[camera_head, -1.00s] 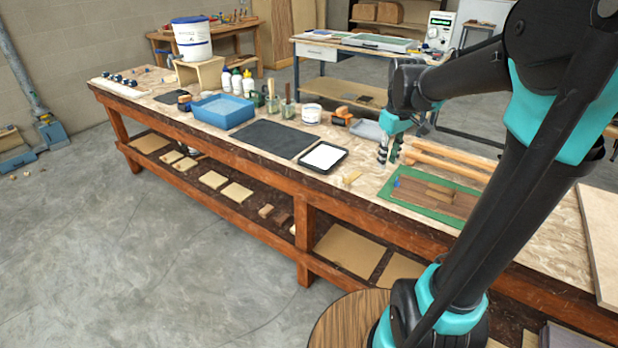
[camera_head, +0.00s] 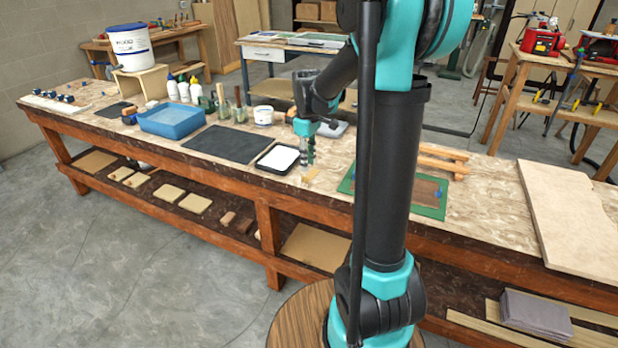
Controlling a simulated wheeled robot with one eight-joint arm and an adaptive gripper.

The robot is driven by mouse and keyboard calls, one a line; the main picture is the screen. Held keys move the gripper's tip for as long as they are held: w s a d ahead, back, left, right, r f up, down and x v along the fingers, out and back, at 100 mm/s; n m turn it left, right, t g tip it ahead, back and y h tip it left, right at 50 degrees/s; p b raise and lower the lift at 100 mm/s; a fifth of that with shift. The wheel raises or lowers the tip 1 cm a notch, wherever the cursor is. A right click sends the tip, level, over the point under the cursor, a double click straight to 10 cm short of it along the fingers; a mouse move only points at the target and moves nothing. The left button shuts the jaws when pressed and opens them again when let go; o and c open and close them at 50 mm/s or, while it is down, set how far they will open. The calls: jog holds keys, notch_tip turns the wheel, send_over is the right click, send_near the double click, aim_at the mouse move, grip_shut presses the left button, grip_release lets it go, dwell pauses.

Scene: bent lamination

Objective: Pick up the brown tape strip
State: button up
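Small tan-brown strips (camera_head: 311,174) lie on the workbench (camera_head: 490,215), just right of the black tray with a white inside; they look like the brown tape, but are too small to be sure. My gripper (camera_head: 307,162) points down close to them, near the tray's right edge. Its dark fingers overlap in this view, so I cannot tell their opening or whether they touch anything. A green mat (camera_head: 430,211) with a brown board (camera_head: 427,190) and blue bits on it is partly hidden behind my arm.
The black tray (camera_head: 262,167), a dark mat (camera_head: 225,143), a blue tub (camera_head: 172,120) and bottles stand left of my gripper. A white cup (camera_head: 263,116) is behind. Wooden bars (camera_head: 440,160) and a large pale board (camera_head: 575,220) lie to the right.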

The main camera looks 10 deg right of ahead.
aim_at(307, 175)
jog(key=shift+s+a+f, duration=0.1)
jog(key=shift+f, duration=1.4)
jog(key=shift+s+a+f, duration=0.1)
jog(key=shift+f, duration=1.35)
grip_shut()
